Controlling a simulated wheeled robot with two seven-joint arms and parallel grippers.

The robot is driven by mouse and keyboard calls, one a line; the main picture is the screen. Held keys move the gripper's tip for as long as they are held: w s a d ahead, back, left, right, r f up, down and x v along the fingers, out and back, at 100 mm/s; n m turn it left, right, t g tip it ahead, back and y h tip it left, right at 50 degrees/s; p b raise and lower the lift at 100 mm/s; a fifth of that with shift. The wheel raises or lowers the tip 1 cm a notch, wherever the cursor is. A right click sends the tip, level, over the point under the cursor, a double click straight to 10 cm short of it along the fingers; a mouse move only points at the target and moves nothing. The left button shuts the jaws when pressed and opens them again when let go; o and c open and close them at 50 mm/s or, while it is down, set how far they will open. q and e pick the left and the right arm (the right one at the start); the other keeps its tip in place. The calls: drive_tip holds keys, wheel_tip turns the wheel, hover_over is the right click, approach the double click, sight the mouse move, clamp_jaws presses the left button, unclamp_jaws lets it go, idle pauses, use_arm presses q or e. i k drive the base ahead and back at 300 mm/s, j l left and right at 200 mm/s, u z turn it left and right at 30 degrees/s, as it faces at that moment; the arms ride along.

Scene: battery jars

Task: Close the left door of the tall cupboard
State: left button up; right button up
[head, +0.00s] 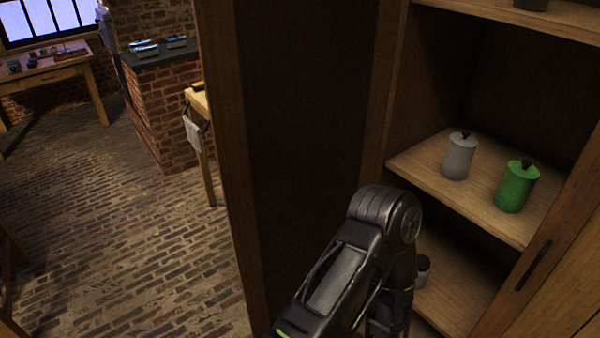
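The left door (305,130) of the tall cupboard stands wide open, its dark inner panel and wooden frame filling the middle of the head view. The cupboard's shelf (425,165) shows to its right. One of my arms rises from the bottom centre in front of the door and the cupboard opening, with its bent joint near the door's hinge side. I cannot tell whether it touches the door. No gripper fingers show. The door's lower end is hidden behind the arm or out of frame.
A grey jar (459,157) and a green jar (516,188) stand on the middle shelf; another jar (422,268) is below, partly behind my arm. A wooden panel with a dark handle (534,266) is at lower right. Brick floor (130,250) is clear left of the door.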

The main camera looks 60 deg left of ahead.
sight(298, 92)
drive_tip(key=k+j, duration=0.25)
drive_tip(key=j, duration=0.25)
drive_tip(key=k+j+z, duration=0.15)
drive_tip(key=k+j, duration=0.15)
drive_tip(key=j, duration=0.2)
drive_tip(key=k+j, duration=0.3)
drive_tip(key=j, duration=0.2)
drive_tip(key=k+j+z, duration=0.1)
drive_tip(key=k+j, duration=0.2)
drive_tip(key=j, duration=0.15)
drive_tip(key=i+j, duration=0.1)
drive_tip(key=j, duration=0.45)
drive_tip(key=i+j+z, duration=0.15)
drive_tip(key=j, duration=0.45)
drive_tip(key=i+j, duration=0.1)
drive_tip(key=j, duration=0.45)
